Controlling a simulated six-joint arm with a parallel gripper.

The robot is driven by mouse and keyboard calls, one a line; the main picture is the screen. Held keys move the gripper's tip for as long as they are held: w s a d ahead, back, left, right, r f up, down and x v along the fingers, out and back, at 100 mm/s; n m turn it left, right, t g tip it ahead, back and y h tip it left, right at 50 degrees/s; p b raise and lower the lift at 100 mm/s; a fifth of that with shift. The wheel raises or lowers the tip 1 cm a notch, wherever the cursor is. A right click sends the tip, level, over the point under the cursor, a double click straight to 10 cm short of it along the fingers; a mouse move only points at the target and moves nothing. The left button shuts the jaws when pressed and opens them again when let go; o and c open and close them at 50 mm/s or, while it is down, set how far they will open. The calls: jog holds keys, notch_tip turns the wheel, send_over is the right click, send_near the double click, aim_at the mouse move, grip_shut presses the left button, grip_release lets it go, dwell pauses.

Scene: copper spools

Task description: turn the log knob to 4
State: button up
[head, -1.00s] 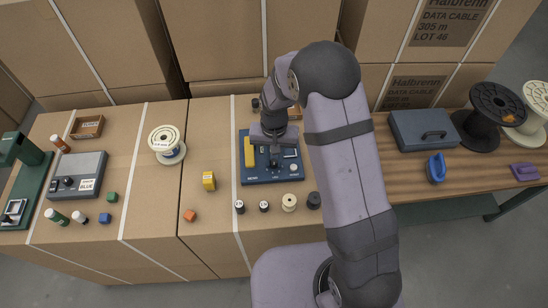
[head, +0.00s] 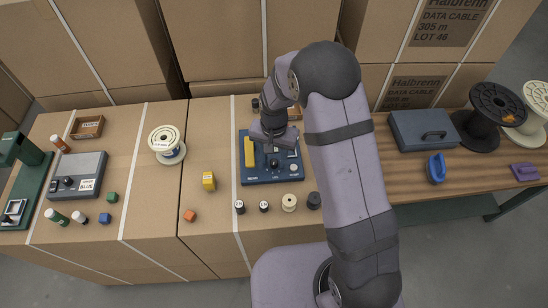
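A blue panel device (head: 257,174) lies on the cardboard-topped bench near the middle of the head view. It carries a yellow bar (head: 249,152) on its left side and small dark and light controls on its face. A dark round knob (head: 273,163) shows just below my gripper (head: 272,147). My gripper points down over the panel's upper middle part and hides some of it. The fingers are too small and covered to tell whether they are open or touch the knob. The log knob's markings and setting are not readable.
Small weights and spools (head: 289,203) stand along the panel's front edge. A white spool (head: 166,144) stands farther left. A grey-blue case (head: 424,131) stands at right beyond my arm.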

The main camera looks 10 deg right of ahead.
aim_at(274, 162)
dwell(0.3)
jog(key=shift+r+b, duration=0.85)
jog(key=shift+r, duration=2.8)
